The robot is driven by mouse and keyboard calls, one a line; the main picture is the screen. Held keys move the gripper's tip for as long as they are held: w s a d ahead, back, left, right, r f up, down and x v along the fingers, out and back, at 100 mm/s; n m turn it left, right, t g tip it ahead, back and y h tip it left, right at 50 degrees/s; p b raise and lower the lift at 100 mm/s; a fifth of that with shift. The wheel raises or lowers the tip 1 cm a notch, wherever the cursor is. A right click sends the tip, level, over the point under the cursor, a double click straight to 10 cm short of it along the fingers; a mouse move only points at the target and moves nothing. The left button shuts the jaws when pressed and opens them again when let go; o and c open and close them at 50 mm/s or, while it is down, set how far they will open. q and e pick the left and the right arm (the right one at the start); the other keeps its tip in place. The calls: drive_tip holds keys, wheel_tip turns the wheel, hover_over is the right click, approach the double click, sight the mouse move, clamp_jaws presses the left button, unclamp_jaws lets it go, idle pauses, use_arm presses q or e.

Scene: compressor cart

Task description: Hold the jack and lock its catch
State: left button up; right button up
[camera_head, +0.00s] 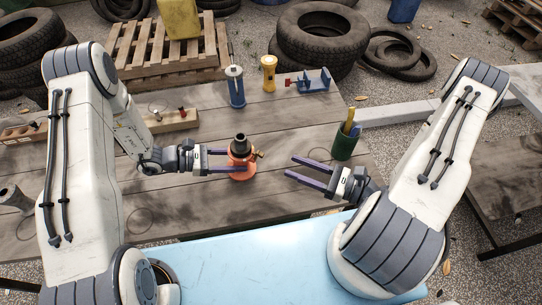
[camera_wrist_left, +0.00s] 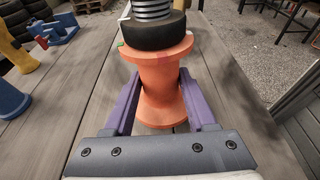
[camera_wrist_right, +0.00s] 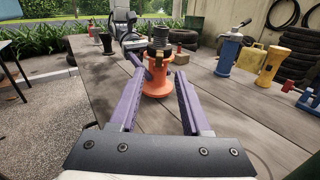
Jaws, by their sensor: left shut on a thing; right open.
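The jack is an orange spool-shaped body (camera_head: 241,171) with a dark collar and grey threaded screw on top, upright on the wooden table. A small brass-coloured catch (camera_head: 258,153) sticks out at its right side near the collar. My left gripper (camera_head: 240,161) is shut around the jack's narrow waist, one purple finger on each side, as the left wrist view shows on the orange body (camera_wrist_left: 160,95). My right gripper (camera_head: 290,167) is open and empty, to the right of the jack and apart from it. In the right wrist view the jack (camera_wrist_right: 157,84) stands ahead, beyond the fingertips.
A green cup (camera_head: 343,147) with yellow and blue items stands right of my right gripper. A blue cylinder (camera_head: 235,88), a yellow piece (camera_head: 269,73) and a blue vise-like tool (camera_head: 315,80) stand at the back. A wooden block (camera_head: 172,121) lies at left. The table around the jack is clear.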

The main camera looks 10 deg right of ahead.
drive_tip(key=x, duration=0.8)
clamp_jaws()
